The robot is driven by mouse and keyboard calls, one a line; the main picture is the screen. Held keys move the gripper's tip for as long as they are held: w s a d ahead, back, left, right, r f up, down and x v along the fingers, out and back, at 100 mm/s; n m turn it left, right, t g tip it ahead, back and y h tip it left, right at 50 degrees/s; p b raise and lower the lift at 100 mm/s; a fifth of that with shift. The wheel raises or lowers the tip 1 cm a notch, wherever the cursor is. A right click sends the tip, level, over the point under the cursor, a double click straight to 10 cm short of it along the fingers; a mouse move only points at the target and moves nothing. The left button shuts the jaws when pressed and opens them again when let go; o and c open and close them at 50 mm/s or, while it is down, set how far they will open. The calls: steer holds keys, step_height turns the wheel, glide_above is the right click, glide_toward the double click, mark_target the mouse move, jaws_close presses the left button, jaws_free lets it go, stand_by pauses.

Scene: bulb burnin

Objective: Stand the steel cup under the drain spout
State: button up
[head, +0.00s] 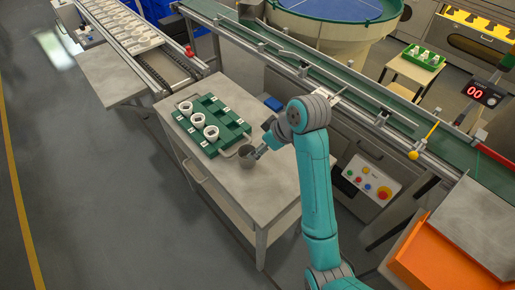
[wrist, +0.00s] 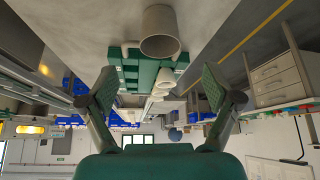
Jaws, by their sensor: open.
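The steel cup (head: 246,155), a small grey-brown cup, stands on the workbench to the right of the green rack. In the wrist view the cup (wrist: 160,22) is at the top centre, with its open rim toward the middle of the picture. My gripper (head: 259,152) is just right of the cup in the head view. In the wrist view my gripper (wrist: 157,82) has its two fingers spread wide with nothing between them, and the cup appears beyond the fingertips. I cannot pick out the drain spout in either view.
A green rack (head: 222,117) with several white cups sits left of the cup on the grey workbench (head: 245,195). A conveyor (head: 345,100) runs behind the bench, and a control panel (head: 370,177) is to the right. The bench front is clear.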

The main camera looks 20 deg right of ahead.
steer(key=w+a+r+m+t+y, duration=0.2)
steer(key=a+r+m+t+y, duration=0.15)
steer(key=a, duration=0.65)
steer(key=w+a+r+m+t+y, duration=0.2)
steer(key=w+a+m+t+y, duration=0.15)
steer(key=a, duration=0.55)
steer(key=n+t+h, duration=0.5)
steer(key=n+h, duration=1.2)
steer(key=n, duration=1.5)
glide_toward(246, 160)
steer(key=x, duration=0.2)
steer(key=shift+w+f, duration=0.25)
steer(key=shift+w, duration=0.05)
steer(key=shift+w+d, duration=0.25)
steer(key=x, duration=1)
steer(key=shift+s, duration=0.1)
steer(key=c, duration=1.3)
